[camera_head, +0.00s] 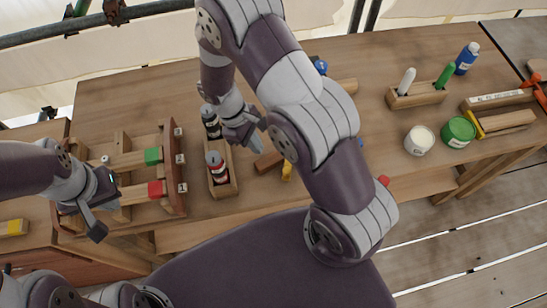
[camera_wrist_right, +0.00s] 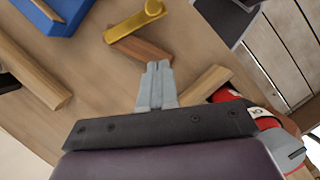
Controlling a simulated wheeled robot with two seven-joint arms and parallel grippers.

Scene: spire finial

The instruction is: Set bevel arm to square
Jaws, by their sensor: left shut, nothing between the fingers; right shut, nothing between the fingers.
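The bevel shows in the right wrist view as a reddish-brown wooden stock (camera_wrist_right: 138,47) with a yellow metal arm (camera_wrist_right: 132,22) beside it, slanting at an angle to it. In the head view the brown stock (camera_head: 267,163) and a bit of the yellow arm (camera_head: 287,171) show on the bench, partly hidden by my right arm. My right gripper (camera_head: 257,147) is shut and empty, its fingertips close to the stock; in the wrist view its tips (camera_wrist_right: 158,66) lie just in front of the stock's end. Contact cannot be told. My left gripper (camera_head: 97,232) is shut and empty at the bench's left front.
A wooden holder (camera_head: 221,188) with two bottles stands left of the bevel. A wooden rack (camera_head: 172,200) with green and red blocks is further left. White (camera_head: 419,140) and green (camera_head: 459,132) cans stand at right. A blue thing (camera_wrist_right: 62,12) lies behind the bevel.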

